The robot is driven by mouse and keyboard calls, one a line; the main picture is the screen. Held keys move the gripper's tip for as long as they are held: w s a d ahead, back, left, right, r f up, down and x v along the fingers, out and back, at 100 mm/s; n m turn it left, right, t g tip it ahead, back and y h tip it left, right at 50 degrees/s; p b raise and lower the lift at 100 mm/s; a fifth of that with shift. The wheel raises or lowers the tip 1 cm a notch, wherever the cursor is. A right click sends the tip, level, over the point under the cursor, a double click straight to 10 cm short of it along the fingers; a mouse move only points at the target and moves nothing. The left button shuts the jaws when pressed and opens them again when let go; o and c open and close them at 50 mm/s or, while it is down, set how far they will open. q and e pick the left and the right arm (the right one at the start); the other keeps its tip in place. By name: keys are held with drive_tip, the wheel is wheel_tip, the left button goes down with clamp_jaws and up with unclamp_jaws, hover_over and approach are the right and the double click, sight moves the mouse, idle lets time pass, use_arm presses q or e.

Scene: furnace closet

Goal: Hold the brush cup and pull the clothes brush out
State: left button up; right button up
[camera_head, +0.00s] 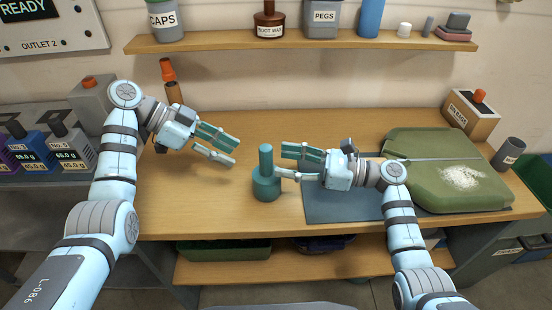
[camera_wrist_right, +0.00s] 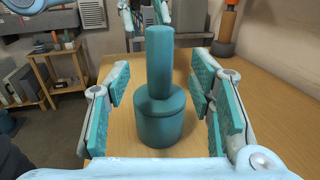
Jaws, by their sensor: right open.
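The teal brush cup (camera_head: 266,190) stands upright on the wooden table, near its front edge. The clothes brush's teal handle (camera_head: 265,157) sticks straight up from it; the rest of the brush is hidden. My right gripper (camera_head: 279,161) is open just right of the cup. In the right wrist view the cup (camera_wrist_right: 160,125) and handle (camera_wrist_right: 159,60) are centred ahead, between the lines of the open fingers, with gaps on both sides. My left gripper (camera_head: 236,151) is open and empty, above the table, left of and behind the handle.
A blue-grey mat (camera_head: 345,205) and a green board or case (camera_head: 440,165) with white powder lie to the right. An orange-topped bottle (camera_head: 170,80) stands at the back left. A shelf (camera_head: 300,44) with jars runs above. The table's left part is clear.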

drive_tip(key=x, duration=0.4)
drive_tip(key=shift+a, duration=0.1)
clamp_jaws()
unclamp_jaws()
